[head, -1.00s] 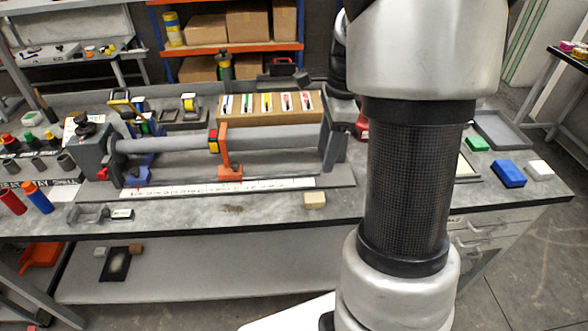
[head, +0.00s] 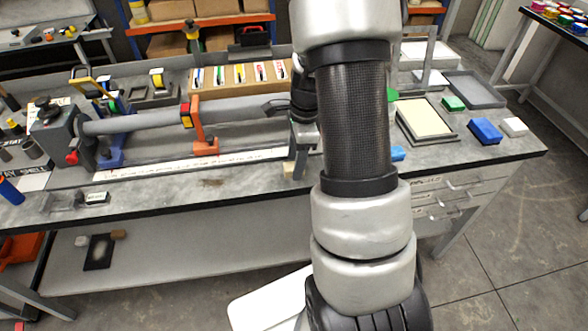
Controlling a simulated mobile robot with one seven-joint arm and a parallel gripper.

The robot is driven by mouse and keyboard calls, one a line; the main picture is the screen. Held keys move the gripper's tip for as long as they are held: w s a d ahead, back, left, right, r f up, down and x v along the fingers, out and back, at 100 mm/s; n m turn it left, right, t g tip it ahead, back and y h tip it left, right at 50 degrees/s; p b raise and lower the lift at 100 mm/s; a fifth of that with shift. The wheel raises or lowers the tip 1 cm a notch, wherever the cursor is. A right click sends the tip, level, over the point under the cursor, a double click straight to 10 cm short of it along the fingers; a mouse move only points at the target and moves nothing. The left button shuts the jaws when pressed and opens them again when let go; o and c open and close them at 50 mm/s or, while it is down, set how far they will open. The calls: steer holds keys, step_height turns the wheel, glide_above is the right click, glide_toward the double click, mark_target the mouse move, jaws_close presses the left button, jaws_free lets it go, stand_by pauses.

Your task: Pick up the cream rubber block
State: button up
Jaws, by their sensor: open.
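The cream rubber block (head: 289,169) lies on the grey bench top near its front edge. Only a small part of it shows, because my gripper (head: 296,168) is in front of and over it. My gripper points down with its fingers low at the block, one on either side as far as I can see. The jaws are open. Whether the fingers touch the block I cannot tell.
A long grey tube fixture with an orange clamp (head: 204,140) stands left of my gripper, with a white ruler strip (head: 180,166) before it. At right are a cream-topped tray (head: 424,118), a blue block (head: 485,131), a white block (head: 514,127) and a green block (head: 453,103).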

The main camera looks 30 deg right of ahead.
steer(key=shift+a+f, duration=0.1)
steer(key=shift+f, duration=0.45)
steer(key=c, duration=1.2)
steer(key=shift+o, duration=0.2)
steer(key=shift+r, duration=0.1)
step_height(320, 180, up, 10)
steer(key=p, duration=0.1)
